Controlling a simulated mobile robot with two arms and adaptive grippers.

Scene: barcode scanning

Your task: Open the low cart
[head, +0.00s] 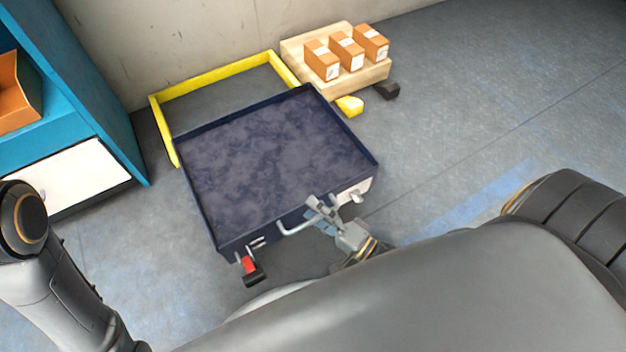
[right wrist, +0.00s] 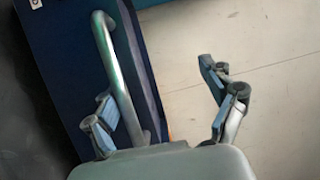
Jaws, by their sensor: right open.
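The low cart (head: 275,160) is a dark navy box on the floor with a thin raised rim and a mottled top. Its near side carries a grey bar handle (head: 296,229), which also shows in the right wrist view (right wrist: 116,75) on the cart's blue face. My right gripper (head: 322,211) is open at the handle. In the right wrist view its fingers (right wrist: 163,105) are wide apart, and the handle's end lies close beside the left finger. I cannot tell whether they touch. My left arm shows at the left edge, but its gripper is out of view.
A yellow frame (head: 212,78) lies behind the cart by the wall. A wooden pallet (head: 345,85) with three orange boxes (head: 347,50) stands behind it to the right. A blue shelf (head: 85,100) with a white drawer stands left. Floor on the right is clear.

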